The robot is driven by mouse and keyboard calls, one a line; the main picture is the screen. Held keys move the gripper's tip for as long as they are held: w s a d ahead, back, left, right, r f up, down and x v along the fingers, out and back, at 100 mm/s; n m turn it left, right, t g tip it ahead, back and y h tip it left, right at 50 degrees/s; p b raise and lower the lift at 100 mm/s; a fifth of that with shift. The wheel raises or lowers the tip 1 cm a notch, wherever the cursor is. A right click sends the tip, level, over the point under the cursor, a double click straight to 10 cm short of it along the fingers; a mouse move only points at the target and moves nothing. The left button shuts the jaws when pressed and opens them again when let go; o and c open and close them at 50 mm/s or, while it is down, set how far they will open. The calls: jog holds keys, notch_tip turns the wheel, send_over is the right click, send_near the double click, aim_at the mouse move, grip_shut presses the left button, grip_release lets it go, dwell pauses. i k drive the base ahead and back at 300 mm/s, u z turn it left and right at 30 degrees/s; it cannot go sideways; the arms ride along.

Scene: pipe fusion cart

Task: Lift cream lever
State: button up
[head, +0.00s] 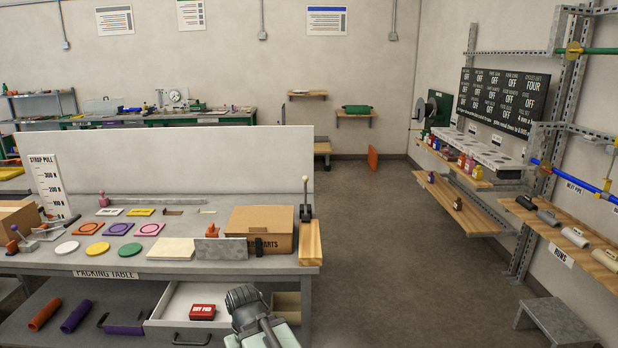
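A lever with a small cream knob (305,180) stands upright at the right end of the packing table (130,262). Its thin shaft rises from a dark base (306,212) behind a wooden block (311,243). My gripper (241,292) is at the bottom centre, in front of the table and below its top. It is well apart from the lever, lower and to the left. Its fingers are dark and seen from behind, so I cannot tell whether they are open or shut.
A cardboard box (258,220) stands just left of the lever. An open drawer (172,313) holding a red box (202,312) is beside my gripper. A grey panel (200,160) backs the table. The floor (390,250) to the right is clear up to the shelves and a grey step (555,318).

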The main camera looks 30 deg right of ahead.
aim_at(305, 218)
jog(key=z, duration=0.05)
jog(key=i, duration=0.95)
jog(key=u, duration=0.05)
